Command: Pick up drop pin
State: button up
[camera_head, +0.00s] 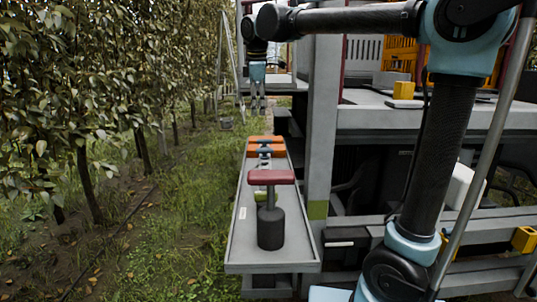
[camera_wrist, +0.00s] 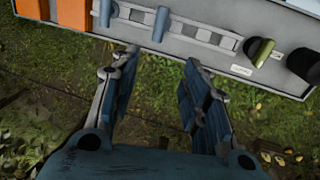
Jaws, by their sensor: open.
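The grey tray (camera_head: 238,242) holds several tools, and I cannot tell for certain which is the drop pin. Blue upright pegs (camera_wrist: 161,24) stand along a grey strip farther along the tray.
Leafy trees (camera_head: 75,90) line the left; a grey frame post (camera_head: 322,120) rises close to the tray's right.

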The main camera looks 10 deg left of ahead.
send_over(265, 151)
jog(key=a, duration=0.2)
notch_tip(265, 151, down, 11)
jog(key=shift+w+d+f, duration=0.1)
jog(key=shift+d+f, duration=0.05)
jog(key=shift+f, duration=0.85)
jog(key=shift+w+d+f, duration=0.1)
jog(key=shift+w+f, duration=0.05)
jog(key=shift+f, duration=0.9)
jog(key=shift+w+d+f, duration=0.1)
jog(key=shift+d+f, duration=0.05)
jog(key=shift+f, duration=0.85)
grip_shut()
